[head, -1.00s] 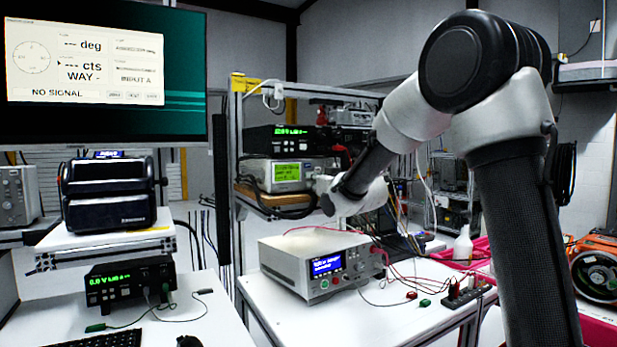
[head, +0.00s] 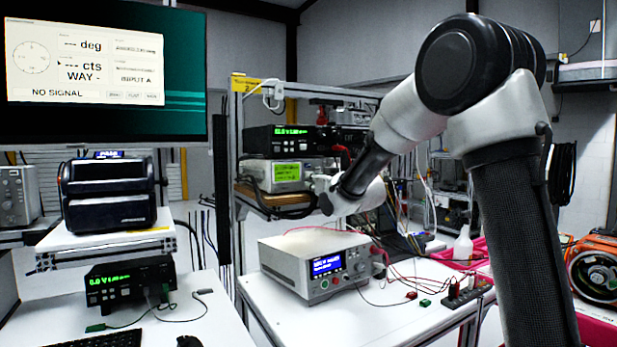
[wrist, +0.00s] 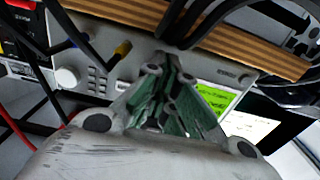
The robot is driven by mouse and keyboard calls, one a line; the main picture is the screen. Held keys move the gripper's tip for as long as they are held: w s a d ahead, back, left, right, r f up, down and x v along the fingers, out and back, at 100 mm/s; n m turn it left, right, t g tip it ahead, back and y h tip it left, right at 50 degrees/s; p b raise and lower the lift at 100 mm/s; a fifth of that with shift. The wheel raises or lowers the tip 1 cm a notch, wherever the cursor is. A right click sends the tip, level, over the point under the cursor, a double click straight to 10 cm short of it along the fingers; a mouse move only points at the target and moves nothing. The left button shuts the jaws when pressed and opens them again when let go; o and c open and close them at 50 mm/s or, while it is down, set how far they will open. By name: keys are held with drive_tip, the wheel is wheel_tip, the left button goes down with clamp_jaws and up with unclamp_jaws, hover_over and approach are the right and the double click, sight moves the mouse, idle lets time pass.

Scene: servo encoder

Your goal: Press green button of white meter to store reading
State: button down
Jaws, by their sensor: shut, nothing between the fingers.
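A white bench meter (head: 300,265) with a blue display stands on the white table in the head view, with leads at its right end. A pale grey instrument (head: 265,175) with a lit green screen sits on the shelf above it. In the wrist view, a grey front panel (wrist: 115,65) shows a round knob, a keypad and a green screen (wrist: 215,95). My gripper (wrist: 168,52) is shut and empty, its tips overlapping the panel in that view; contact cannot be told. In the head view my wrist hides the fingers. I cannot make out a green button.
Black cables and a wooden shelf edge (wrist: 220,40) lie close around the gripper tips. Red leads (head: 400,270) trail right of the bench meter. A black supply (head: 130,280) and a monitor (head: 105,75) stand at left. The table's front is clear.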

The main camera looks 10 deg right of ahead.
drive_tip(key=shift+s, duration=0.1)
drive_tip(key=shift+v, duration=0.9)
drive_tip(key=v, duration=0.7)
drive_tip(key=shift+s, duration=0.25)
drive_tip(key=shift+d, duration=0.15)
